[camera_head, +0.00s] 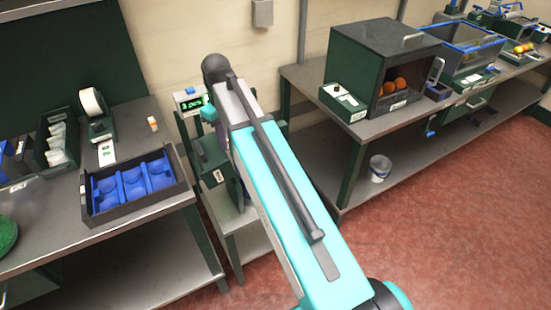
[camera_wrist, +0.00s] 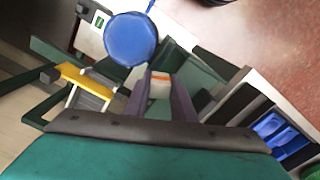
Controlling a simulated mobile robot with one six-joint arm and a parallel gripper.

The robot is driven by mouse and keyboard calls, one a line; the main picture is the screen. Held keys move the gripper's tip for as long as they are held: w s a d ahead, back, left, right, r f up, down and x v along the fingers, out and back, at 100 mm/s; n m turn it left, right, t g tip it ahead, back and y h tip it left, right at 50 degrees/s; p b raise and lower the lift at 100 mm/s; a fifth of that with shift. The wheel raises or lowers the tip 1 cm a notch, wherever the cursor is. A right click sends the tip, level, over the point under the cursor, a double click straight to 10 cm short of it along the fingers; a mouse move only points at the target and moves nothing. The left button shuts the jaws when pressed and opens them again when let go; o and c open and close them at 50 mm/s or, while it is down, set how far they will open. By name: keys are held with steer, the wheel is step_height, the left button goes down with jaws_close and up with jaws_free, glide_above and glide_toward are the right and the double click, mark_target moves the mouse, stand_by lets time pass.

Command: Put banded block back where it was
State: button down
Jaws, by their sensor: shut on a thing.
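My gripper (camera_wrist: 161,94) shows in the wrist view with its two grey-purple fingers shut on a small white block with an orange band, the banded block (camera_wrist: 159,81). A round blue disc (camera_wrist: 130,39) lies just beyond and left of the fingers. In the head view my arm hides most of the gripper and the held block. The gripper is over the small stand with the green display (camera_head: 190,101). A similar small white-and-orange piece (camera_head: 153,123) stands on the left bench.
The left bench (camera_head: 120,240) holds a black tray (camera_head: 136,212) with blue compartments, a tape roll (camera_head: 91,102) and a bin of white items (camera_head: 57,140). On the right bench (camera_head: 300,76) stands a dark green box (camera_head: 385,50) with oranges. A bucket (camera_head: 379,168) is on the lower shelf.

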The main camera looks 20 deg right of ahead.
steer(key=shift+s+f, duration=0.1)
steer(key=shift+f, duration=0.15)
